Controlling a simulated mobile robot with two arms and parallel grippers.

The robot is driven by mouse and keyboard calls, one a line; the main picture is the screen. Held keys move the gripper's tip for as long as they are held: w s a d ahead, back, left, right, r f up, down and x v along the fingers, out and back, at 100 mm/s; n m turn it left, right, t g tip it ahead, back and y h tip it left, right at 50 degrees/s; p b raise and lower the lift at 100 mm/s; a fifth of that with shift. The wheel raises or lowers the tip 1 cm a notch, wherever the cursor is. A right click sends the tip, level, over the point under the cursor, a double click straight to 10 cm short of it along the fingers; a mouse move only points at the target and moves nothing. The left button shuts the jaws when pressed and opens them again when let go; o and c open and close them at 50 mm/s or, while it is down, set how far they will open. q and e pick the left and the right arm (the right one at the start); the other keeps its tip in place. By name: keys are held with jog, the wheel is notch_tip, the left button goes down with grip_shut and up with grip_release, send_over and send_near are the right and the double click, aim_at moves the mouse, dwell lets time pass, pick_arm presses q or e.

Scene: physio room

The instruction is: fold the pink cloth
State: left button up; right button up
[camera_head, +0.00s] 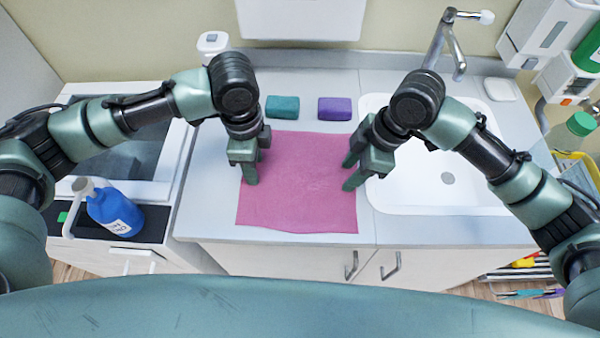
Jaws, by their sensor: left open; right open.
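The pink cloth (298,190) lies flat and spread out on the light counter, its front edge near the counter's front edge. My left gripper (252,180) is open and points down over the cloth's left side. My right gripper (350,173) is open and points down at the cloth's right edge. No cloth shows between the fingers of either gripper. Whether the fingertips touch the cloth I cannot tell. Parts of the cloth's left and right edges are hidden behind the grippers.
A teal sponge (283,107) and a purple sponge (334,108) lie behind the cloth. A white sink (440,200) with a tap (446,45) is at the right. A blue bottle (112,212) stands at the left. Bare counter (207,190) shows left of the cloth.

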pick_arm(q)
jog(key=shift+f, duration=0.1)
jog(key=shift+c, duration=0.3)
pick_arm(e)
jog(key=shift+f, duration=0.15)
jog(key=shift+c, duration=0.3)
pick_arm(q)
jog(key=shift+s, duration=0.1)
grip_shut()
pick_arm(e)
jog(key=shift+s, duration=0.1)
grip_shut()
